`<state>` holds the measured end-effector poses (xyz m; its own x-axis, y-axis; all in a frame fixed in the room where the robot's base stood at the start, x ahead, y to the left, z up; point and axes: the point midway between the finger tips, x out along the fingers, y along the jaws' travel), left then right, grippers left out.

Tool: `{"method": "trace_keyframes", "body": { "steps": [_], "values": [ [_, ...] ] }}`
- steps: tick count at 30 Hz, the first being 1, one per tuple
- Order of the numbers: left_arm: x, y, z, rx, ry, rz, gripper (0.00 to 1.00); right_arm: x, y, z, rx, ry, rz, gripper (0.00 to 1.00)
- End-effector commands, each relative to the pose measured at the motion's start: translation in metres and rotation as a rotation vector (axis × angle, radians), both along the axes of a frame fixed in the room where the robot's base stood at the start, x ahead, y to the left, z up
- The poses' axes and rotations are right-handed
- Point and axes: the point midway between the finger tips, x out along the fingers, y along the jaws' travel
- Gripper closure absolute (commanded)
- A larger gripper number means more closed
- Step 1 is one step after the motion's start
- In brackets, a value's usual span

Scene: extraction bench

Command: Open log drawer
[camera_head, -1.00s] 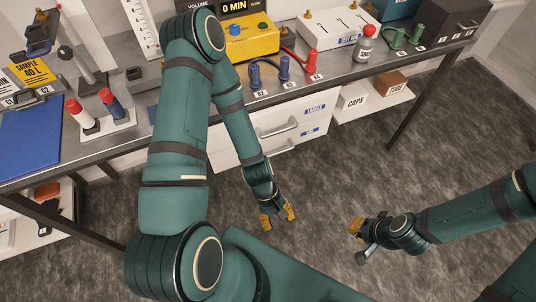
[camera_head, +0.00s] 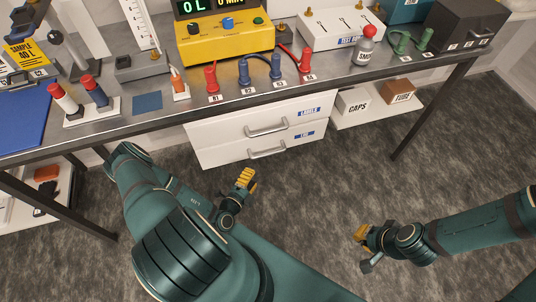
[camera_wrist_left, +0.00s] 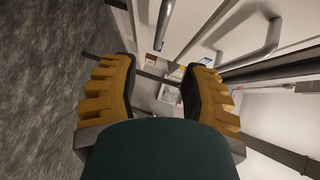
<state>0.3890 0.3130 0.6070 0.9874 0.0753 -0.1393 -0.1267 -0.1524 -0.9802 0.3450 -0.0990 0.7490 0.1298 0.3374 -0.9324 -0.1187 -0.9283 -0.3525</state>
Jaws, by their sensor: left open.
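The white drawer unit under the bench has two drawers, both looking closed. The upper front carries a blue LABELS tag (camera_head: 310,112) and a bar handle (camera_head: 267,128). The lower log drawer (camera_head: 222,154) has a small blue tag, hard to read, and its own bar handle (camera_head: 267,152). My left gripper (camera_head: 246,178) is open and empty, below and slightly left of the lower handle, apart from it. In the left wrist view its yellow fingers (camera_wrist_left: 158,75) are spread, with two handles beyond them. My right gripper (camera_head: 360,236) is off to the right, far from the drawers; its opening is unclear.
A white shelf (camera_head: 385,110) with boxes is right of the drawers. The floor before the drawers is open.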

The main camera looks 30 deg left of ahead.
Motion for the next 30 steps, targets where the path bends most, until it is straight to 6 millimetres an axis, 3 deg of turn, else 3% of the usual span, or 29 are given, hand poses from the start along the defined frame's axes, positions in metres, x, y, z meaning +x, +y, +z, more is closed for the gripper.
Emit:
{"method": "trace_keyframes", "body": {
  "steps": [18,24,30],
  "values": [
    [0.108,0.006,-0.014,0.004,-0.004,-0.008,0.55,0.004,-0.001,-0.019,-0.002,-0.009,-0.002,1.0],
    [0.127,0.008,-0.017,0.003,-0.003,-0.007,0.55,0.005,-0.001,-0.023,-0.002,-0.01,-0.003,1.0],
    [0.132,0.008,-0.017,0.002,-0.002,-0.007,0.55,0.005,-0.001,-0.023,-0.003,-0.011,-0.003,1.0]
  ]
}}
